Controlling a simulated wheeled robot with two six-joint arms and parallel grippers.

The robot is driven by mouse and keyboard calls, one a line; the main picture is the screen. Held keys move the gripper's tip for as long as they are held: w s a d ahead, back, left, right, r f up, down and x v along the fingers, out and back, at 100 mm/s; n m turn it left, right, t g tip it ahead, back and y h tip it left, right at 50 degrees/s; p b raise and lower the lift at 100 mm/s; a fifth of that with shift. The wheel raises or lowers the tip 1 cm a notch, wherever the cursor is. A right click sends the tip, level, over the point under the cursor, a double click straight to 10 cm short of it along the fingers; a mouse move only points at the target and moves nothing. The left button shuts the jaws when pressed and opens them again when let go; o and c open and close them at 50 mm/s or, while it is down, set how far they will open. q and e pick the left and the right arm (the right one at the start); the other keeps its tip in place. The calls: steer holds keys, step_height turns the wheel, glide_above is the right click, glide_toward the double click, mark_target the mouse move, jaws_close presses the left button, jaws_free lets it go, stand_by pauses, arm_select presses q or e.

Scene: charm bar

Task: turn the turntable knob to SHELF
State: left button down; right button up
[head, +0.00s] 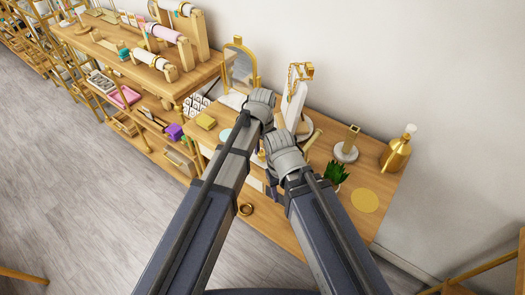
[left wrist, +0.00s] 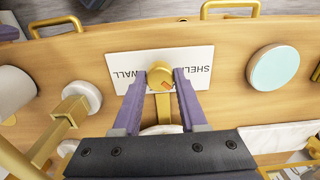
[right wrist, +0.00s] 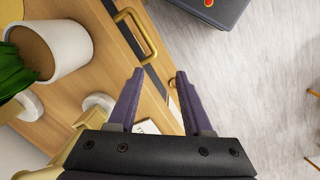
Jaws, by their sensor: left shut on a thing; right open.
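The gold turntable knob (left wrist: 160,73) stands on a white label card (left wrist: 202,54) in the left wrist view. The card reads WALL at left and SHELF, partly covered, at right. A small orange mark shows on the knob's lower right. My left gripper (left wrist: 159,79) has a purple finger on each side of the knob and is shut on it. My right gripper (right wrist: 159,74) is open and empty, above the front edge of the table. In the head view my wrists hide the knob and both sets of fingertips.
A plant in a white pot (right wrist: 54,46) and a gold drawer handle (right wrist: 135,34) are near my right gripper. A pale teal disc (left wrist: 274,67) lies right of the card. A mirror (head: 239,68) and gold bottle (head: 395,154) stand on the wooden table (head: 385,188).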

mark_target(263, 153)
arm_select(q)
steer(key=n, duration=0.4)
steer(key=shift+n, duration=2.2)
steer(key=shift+c, duration=2.2)
jaws_free()
steer(key=shift+r, duration=0.1)
step_height(263, 153, up, 8)
steer(key=p, duration=0.8)
steer(key=shift+f, duration=0.2)
